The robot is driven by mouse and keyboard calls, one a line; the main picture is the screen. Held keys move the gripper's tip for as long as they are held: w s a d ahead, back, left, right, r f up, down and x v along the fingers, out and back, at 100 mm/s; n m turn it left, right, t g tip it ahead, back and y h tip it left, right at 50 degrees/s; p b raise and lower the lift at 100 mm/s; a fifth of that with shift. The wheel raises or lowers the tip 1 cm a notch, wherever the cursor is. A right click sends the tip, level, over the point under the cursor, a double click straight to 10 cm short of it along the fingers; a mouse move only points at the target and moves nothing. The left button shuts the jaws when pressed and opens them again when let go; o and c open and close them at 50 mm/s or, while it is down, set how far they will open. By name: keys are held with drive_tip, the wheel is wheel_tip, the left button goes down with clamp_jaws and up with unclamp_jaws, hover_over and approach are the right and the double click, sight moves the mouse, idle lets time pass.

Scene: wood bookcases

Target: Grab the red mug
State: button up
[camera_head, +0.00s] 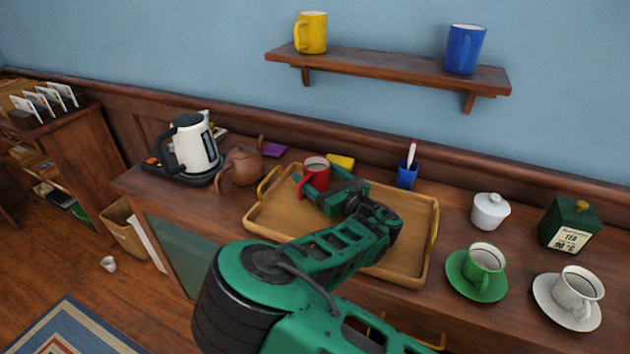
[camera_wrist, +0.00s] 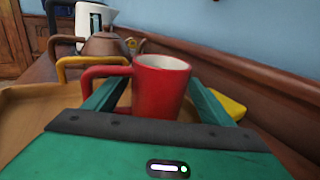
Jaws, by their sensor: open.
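The red mug (camera_head: 317,172) stands upright at the back left part of the wooden tray (camera_head: 281,231) on the sideboard. In the wrist view the red mug (camera_wrist: 160,88) is in the middle, with its handle pointing left. My gripper (camera_head: 320,190) reaches over the tray to the mug. In the wrist view the green fingers of my gripper (camera_wrist: 158,100) are open, one on each side of the mug. I cannot tell whether either finger touches it. The mug's lower part is hidden behind the gripper body.
A brown teapot (camera_head: 241,166) and a white kettle (camera_head: 190,148) stand left of the tray. A yellow object (camera_head: 341,161) and a blue pen cup (camera_head: 406,175) are behind it. A green cup (camera_head: 484,264) and a white jar (camera_head: 490,211) stand to the right. The tray's right part is clear.

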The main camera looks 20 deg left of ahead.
sight(310, 169)
drive_tip(key=shift+x, duration=1.55)
drive_tip(key=c, duration=1.3)
drive_tip(key=shift+r, duration=0.1)
